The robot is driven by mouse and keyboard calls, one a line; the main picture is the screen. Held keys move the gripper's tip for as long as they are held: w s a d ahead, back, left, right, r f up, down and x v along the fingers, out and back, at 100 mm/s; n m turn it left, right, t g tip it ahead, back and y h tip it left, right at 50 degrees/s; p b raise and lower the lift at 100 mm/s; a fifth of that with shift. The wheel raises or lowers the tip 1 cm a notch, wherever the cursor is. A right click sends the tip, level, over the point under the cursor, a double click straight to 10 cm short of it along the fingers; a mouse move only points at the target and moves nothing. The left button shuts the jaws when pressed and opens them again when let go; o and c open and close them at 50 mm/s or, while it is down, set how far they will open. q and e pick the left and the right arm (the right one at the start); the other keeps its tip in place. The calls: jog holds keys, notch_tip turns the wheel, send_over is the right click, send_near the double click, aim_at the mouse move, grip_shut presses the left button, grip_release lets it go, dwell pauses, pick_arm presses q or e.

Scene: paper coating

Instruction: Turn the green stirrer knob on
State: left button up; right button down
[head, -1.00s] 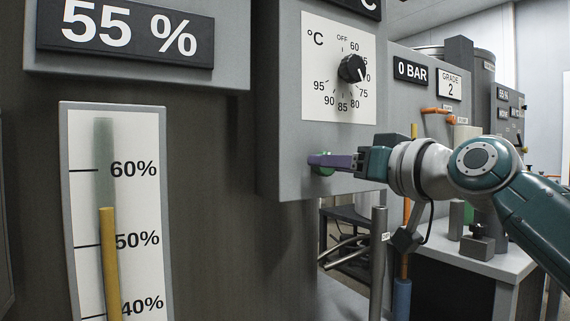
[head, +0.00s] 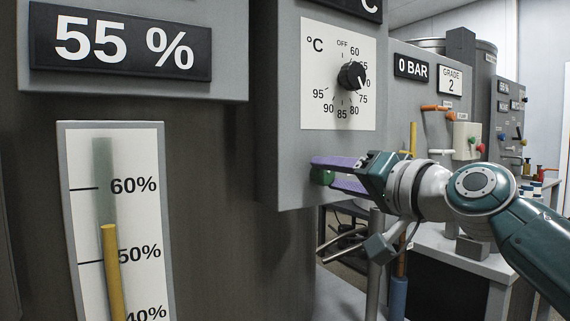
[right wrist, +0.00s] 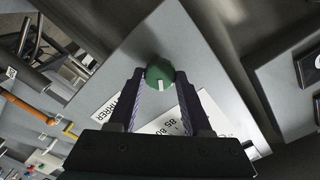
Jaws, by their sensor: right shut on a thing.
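The green stirrer knob (head: 322,177) is on the front of the grey panel, below the temperature dial, mostly covered by my right gripper (head: 322,174) in the head view. In the right wrist view the knob (right wrist: 160,74) shows a white pointer mark on its face. The tips of my right gripper (right wrist: 157,80) are on either side of the knob, shut on it. In the head view its two purple fingers are tilted, one above the other. My left gripper is not in view.
A black temperature dial (head: 351,76) sits above the knob on a white scale. A level gauge with a yellow bar (head: 112,270) is at left under a 55 % display (head: 122,42). A bench with valves and an orange handle (head: 436,108) stands behind my right arm.

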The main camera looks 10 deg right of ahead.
jog(key=m+p, duration=0.1)
jog(key=m, duration=0.3)
jog(key=shift+m+p, duration=0.35)
jog(key=shift+m, duration=0.05)
dwell(0.4)
jog(key=shift+c, duration=1.7)
grip_release()
jog(key=shift+s+d+p, duration=0.25)
jog(key=shift+s+p, duration=0.05)
jog(key=shift+s, duration=0.2)
jog(key=p+v, duration=0.1)
jog(key=v, duration=0.8)
